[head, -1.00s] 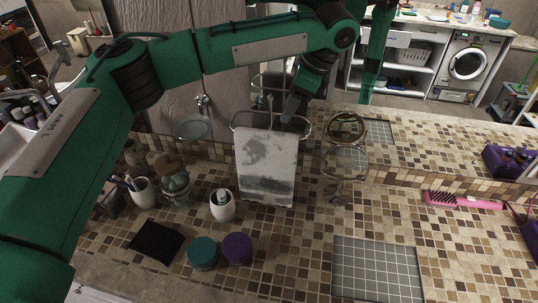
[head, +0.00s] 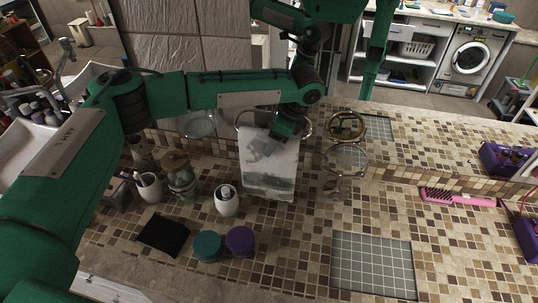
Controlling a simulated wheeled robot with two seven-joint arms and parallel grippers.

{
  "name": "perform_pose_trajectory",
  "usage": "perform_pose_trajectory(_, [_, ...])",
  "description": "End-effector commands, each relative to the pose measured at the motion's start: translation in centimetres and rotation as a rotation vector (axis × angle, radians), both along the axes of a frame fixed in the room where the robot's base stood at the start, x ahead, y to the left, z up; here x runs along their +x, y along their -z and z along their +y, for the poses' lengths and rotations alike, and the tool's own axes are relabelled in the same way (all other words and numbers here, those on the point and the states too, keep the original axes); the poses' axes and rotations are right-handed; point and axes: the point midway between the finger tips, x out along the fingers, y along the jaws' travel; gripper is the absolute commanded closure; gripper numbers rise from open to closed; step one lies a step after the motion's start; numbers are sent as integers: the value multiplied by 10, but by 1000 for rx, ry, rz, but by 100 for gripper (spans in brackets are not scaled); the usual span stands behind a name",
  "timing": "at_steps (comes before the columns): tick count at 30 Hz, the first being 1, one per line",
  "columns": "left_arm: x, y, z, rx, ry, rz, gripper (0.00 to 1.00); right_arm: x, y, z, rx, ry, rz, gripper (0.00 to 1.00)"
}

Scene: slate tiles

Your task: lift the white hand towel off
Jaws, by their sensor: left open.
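The white hand towel (head: 265,182), with grey patches, hangs from a metal towel rail (head: 240,118) behind the counter's small jars. My left gripper (head: 265,146) comes down from above at the towel's upper part, just below the rail, and covers some of the cloth. It is open; I cannot tell whether it touches the towel. The towel's top fold is partly hidden by the gripper and wrist. My right gripper is not in view.
Left of the towel are a white cup (head: 227,201), a glass jar (head: 181,180) and a brush holder (head: 149,187). Teal (head: 207,246) and purple (head: 240,241) lidded jars stand in front. A round mirror on a stand (head: 345,158) is close on the right.

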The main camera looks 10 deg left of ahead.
Motion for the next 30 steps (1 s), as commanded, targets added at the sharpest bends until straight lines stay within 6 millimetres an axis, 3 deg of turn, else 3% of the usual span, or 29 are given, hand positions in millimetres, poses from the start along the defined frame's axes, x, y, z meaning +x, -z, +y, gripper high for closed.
perform_pose_trajectory(30, [0, 6, 1, 0, 0, 0, 50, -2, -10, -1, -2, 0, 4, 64])
